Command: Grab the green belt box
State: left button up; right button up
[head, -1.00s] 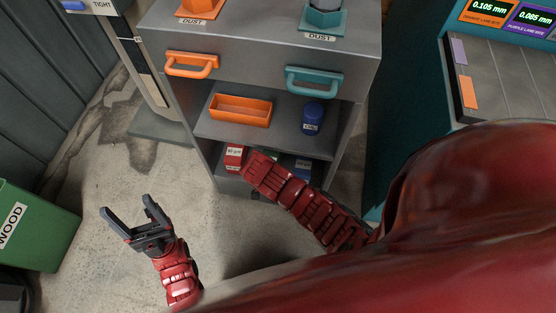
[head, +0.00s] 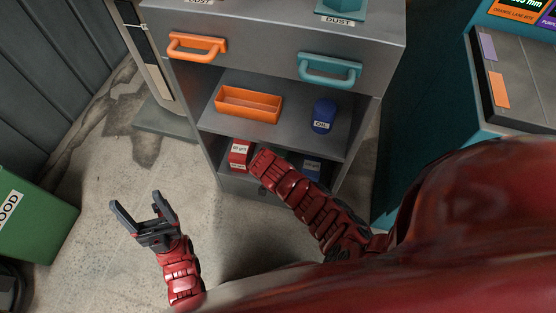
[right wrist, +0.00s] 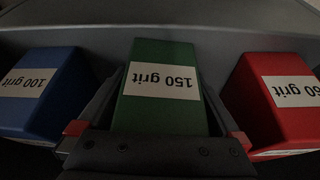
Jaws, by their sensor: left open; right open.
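The green belt box (right wrist: 164,85), labelled 150 grit, shows upside down in the middle of the right wrist view. My right gripper (right wrist: 160,110) is open, with one dark finger along each side of the box. I cannot tell if the fingers touch it. In the head view the green box and the right gripper are hidden behind my right arm at the low shelf. My left gripper (head: 147,208) is open and empty over the floor at the left.
A blue 100 grit box (right wrist: 40,92) and a red box (right wrist: 275,95) flank the green one closely. Above is the cabinet's middle shelf with an orange tray (head: 248,104) and a blue can (head: 323,116). A green bin (head: 35,225) stands at far left.

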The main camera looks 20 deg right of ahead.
grip_shut()
dwell(0.5)
